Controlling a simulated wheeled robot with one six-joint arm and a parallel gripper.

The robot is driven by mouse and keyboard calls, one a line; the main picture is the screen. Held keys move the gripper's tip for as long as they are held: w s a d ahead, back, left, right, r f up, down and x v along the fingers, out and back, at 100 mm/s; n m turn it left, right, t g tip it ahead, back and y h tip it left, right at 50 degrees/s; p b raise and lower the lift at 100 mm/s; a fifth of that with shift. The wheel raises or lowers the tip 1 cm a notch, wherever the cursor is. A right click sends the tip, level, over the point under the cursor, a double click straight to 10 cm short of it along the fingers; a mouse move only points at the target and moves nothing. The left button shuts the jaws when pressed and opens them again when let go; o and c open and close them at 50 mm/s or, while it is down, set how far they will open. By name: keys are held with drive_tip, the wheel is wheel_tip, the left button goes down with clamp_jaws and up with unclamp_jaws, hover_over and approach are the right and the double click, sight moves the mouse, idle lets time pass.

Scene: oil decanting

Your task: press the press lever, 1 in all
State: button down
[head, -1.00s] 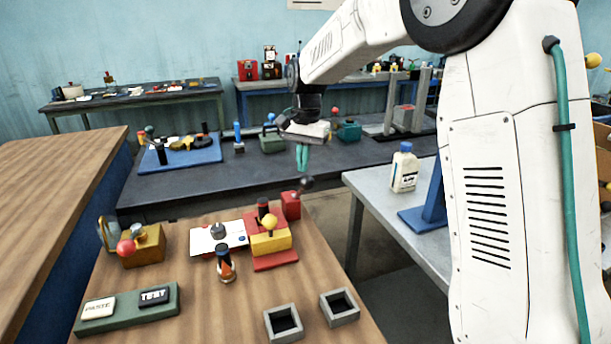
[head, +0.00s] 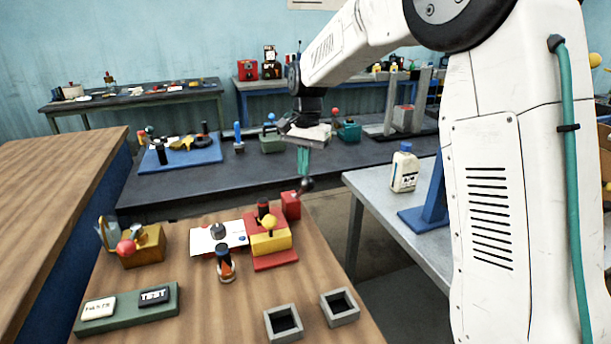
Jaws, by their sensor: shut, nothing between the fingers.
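The red and yellow press (head: 270,242) stands on the near wooden bench, with a red block (head: 290,206) at its back right. A lever with a dark ball knob (head: 307,184) sticks out beside the red block; it looks like the press lever, raised at its end. A yellow ball (head: 270,222) and a black-topped post are on the press. My gripper (head: 303,174) is shut and empty, its green fingers pointing down just above the dark knob. Whether the tips touch the knob I cannot tell.
On the bench are a white sheet (head: 218,237), an orange and black bottle (head: 225,265), a green PASTE/TEST block (head: 127,308), and two grey square trays (head: 340,307). A grey table with a white bottle (head: 404,168) stands right. A dark bench (head: 250,172) lies behind.

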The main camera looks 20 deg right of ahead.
drive_tip(key=s+f, duration=0.5)
drive_tip(key=shift+s+f, duration=0.15)
drive_tip(key=shift+s, duration=0.25)
idle(5.6)
idle(0.5)
drive_tip(key=shift+w+r, duration=1.6)
drive_tip(key=shift+w, duration=0.15)
drive_tip(key=shift+w+r, duration=1.6)
drive_tip(key=shift+w, duration=0.15)
